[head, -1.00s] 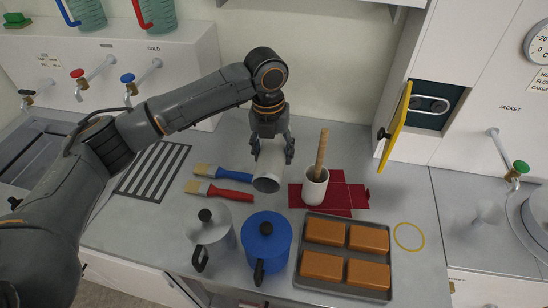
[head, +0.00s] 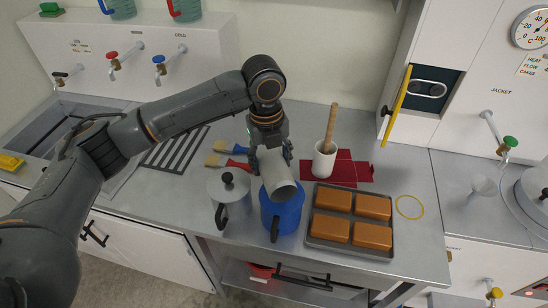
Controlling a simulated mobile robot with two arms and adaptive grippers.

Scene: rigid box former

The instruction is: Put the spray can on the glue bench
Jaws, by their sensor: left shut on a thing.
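My left gripper (head: 270,154) is shut on a pale cylinder, which I take for the spray can (head: 279,178). The can is tilted, with its round grey end toward me. In the head view it overlaps the top of the blue lidded pot (head: 281,213) and hides most of its lid; whether they touch I cannot tell. No surface is plainly marked as the glue bench in this view. My right gripper is not in view.
The grey counter (head: 412,235) holds a steel pot (head: 228,196), two brushes (head: 236,165), a white mortar with a pestle (head: 325,161) on a red cloth (head: 352,172), and a tray (head: 312,238) of orange-brown blocks. A yellow ring (head: 410,207) lies at right.

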